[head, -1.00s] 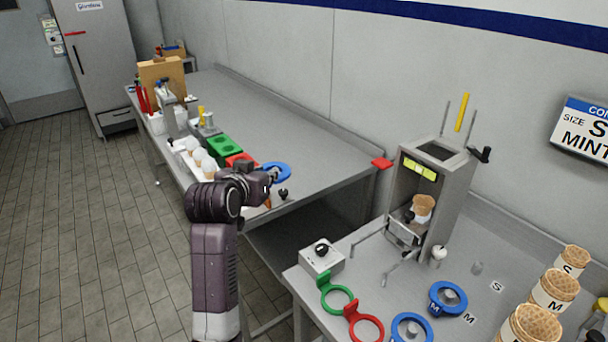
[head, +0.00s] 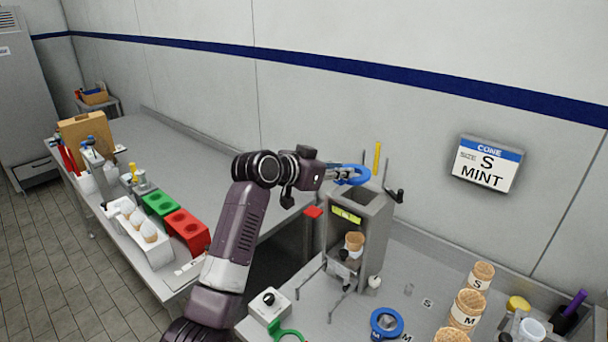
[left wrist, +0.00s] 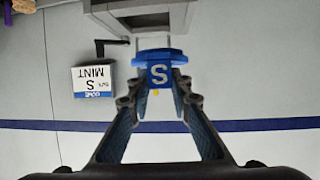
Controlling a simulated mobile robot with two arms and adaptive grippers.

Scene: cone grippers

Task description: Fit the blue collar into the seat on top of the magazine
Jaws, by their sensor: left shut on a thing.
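My left gripper (head: 338,174) is shut on the blue collar (head: 352,176). It holds the collar level, close to the top of the grey magazine (head: 375,240), at its back left in the head view. The collar partly covers the view behind the magazine's dark top opening (head: 352,199); I cannot tell the exact gap. In the left wrist view the collar (left wrist: 160,73) shows a white "S" between the two fingertips (left wrist: 158,88), with the magazine's top (left wrist: 150,14) beyond it. A cone sits in the magazine's open front. My right gripper is not in view.
A yellow upright (head: 377,156) and thin rods rise beside the magazine top, with a black crank handle (head: 394,195) at its right. Another blue ring (head: 386,323), a control box (head: 268,304) and stacked cones (head: 467,308) stand on the table. A sign (head: 486,163) reads S, MINT.

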